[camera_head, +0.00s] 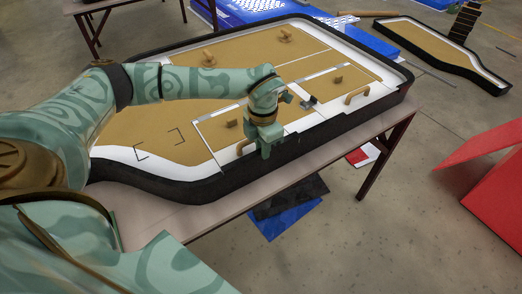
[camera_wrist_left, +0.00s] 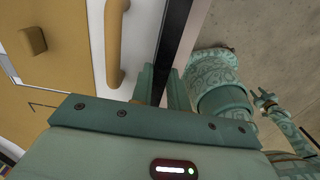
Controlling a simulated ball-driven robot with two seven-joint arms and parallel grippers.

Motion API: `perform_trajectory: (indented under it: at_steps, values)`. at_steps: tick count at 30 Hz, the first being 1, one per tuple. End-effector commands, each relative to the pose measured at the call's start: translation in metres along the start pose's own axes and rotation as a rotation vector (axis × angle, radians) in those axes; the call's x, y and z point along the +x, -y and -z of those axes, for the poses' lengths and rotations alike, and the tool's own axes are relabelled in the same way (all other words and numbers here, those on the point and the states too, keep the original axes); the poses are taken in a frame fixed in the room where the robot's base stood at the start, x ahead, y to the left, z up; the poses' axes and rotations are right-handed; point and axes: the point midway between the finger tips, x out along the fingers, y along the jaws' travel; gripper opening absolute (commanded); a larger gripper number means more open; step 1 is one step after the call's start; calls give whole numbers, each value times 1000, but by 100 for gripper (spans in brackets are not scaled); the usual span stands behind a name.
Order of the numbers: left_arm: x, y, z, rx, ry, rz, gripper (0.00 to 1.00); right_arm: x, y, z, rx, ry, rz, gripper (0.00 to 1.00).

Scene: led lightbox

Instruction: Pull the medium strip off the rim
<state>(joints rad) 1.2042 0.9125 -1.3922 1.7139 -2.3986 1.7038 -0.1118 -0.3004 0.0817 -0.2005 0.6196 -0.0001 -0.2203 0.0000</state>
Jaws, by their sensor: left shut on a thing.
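The lightbox (camera_head: 195,195) lies on a table, with a tan panel, a white border and a raised black rim. My left gripper (camera_head: 265,150) reaches down over its near edge, beside a curved tan handle (camera_head: 241,147). In the left wrist view the fingers (camera_wrist_left: 162,88) straddle a narrow black strip (camera_wrist_left: 174,35) along the rim and are shut on it. The handle (camera_wrist_left: 115,45) is just left of the fingers, apart from them. I cannot tell where the medium strip begins or ends, or whether it is off the rim.
The table (camera_head: 330,150) projects past the lightbox's near side. A second handle (camera_head: 357,93) and tan knobs stand on the panel. Another framed panel (camera_head: 435,45) lies on the floor at the back right. A red object (camera_head: 490,165) stands at right; open floor lies between.

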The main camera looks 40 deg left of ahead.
Motion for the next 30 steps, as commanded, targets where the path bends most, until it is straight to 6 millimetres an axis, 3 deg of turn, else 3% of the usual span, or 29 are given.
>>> perform_trajectory:
  at_steps: [16, 30]
  values:
    - [-7, 0, 0, 0, 0, 0, 0, -6, -1, 2, 1, -5, -1, 36]
    - [-36, 0, 0, 2, 1, -1, 0, -30, -1, 10, 2, -21, -4, 36]
